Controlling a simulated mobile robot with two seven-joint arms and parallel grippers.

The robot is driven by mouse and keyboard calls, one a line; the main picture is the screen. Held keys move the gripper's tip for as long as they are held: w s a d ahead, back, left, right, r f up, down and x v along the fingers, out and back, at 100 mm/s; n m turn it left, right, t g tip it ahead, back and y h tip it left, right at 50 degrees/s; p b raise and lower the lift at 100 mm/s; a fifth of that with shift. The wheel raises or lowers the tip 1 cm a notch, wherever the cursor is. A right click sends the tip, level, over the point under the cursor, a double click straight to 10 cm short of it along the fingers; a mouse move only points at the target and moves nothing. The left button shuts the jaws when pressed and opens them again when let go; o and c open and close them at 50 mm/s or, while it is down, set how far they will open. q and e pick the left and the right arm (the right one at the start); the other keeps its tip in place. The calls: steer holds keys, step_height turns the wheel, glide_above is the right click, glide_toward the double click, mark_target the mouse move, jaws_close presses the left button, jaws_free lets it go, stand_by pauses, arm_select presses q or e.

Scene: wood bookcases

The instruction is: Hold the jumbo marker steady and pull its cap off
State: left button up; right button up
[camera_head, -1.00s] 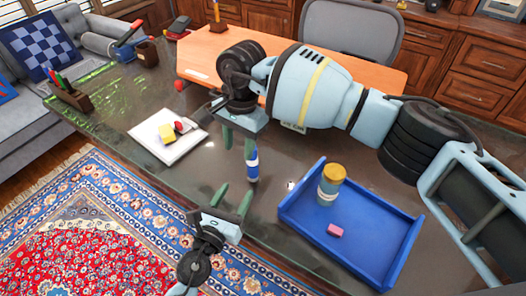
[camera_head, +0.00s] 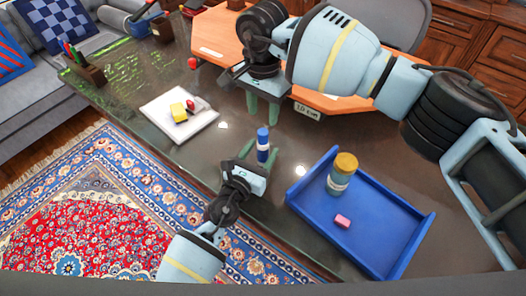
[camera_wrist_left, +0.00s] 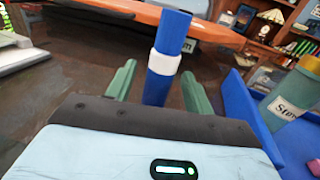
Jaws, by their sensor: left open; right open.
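The jumbo marker (camera_head: 263,143) stands upright on the dark table, blue with a white band around its middle. Its upper blue part is above the band. My left gripper (camera_head: 258,157) is open, low at the table's front edge, with its green fingers on either side of the marker. In the left wrist view the marker (camera_wrist_left: 167,55) rises between the open fingers, with gaps visible on both sides. My right gripper (camera_head: 263,114) is open and empty, pointing down above and behind the marker. The marker's foot is partly hidden by the left gripper.
A blue tray (camera_head: 428,226) to the right holds a yellow-lidded jar (camera_head: 342,173) and a pink eraser (camera_head: 343,221). A pen holder (camera_head: 90,73) stands far left. The table between board and marker is clear.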

arm_select(q)
steer(key=shift+x, duration=0.8)
